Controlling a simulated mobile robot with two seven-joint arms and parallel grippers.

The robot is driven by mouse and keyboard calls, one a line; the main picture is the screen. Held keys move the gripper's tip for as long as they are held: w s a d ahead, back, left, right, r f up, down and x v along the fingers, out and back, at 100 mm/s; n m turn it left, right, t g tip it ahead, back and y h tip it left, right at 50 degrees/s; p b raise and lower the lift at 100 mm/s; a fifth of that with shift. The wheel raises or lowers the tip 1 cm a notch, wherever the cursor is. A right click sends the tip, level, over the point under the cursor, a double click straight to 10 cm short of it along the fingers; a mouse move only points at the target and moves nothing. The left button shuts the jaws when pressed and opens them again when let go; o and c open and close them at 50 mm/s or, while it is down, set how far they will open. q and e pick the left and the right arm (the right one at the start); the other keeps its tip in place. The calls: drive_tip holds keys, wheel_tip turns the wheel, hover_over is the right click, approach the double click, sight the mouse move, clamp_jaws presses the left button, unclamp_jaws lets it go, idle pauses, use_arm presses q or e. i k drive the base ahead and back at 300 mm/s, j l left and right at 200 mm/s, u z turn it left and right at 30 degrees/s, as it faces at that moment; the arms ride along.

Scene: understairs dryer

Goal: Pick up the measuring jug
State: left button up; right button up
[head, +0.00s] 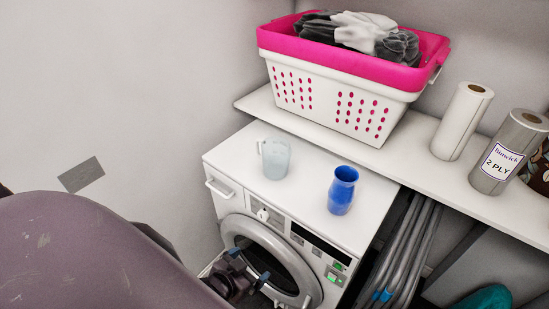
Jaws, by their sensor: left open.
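The measuring jug (275,159) is a pale, translucent jug with its handle on the left. It stands upright on the white top of the dryer (318,219), near the back left. My left gripper (263,279) is low in front of the dryer's round door, below and in front of the jug. It is open, apart from the jug, and I see nothing between its fingers. My left arm hides the lower left of the view. My right gripper is not in the view.
A blue vase-like container (342,190) stands right of the jug on the dryer. Behind is a white shelf (420,168) with a pink and white laundry basket (335,95) and two paper rolls (462,121). Grey tubes (405,255) stand right of the dryer. A wall is close on the left.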

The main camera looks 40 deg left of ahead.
sight(276, 152)
drive_tip(key=k+j+u, duration=0.15)
drive_tip(key=u, duration=0.6)
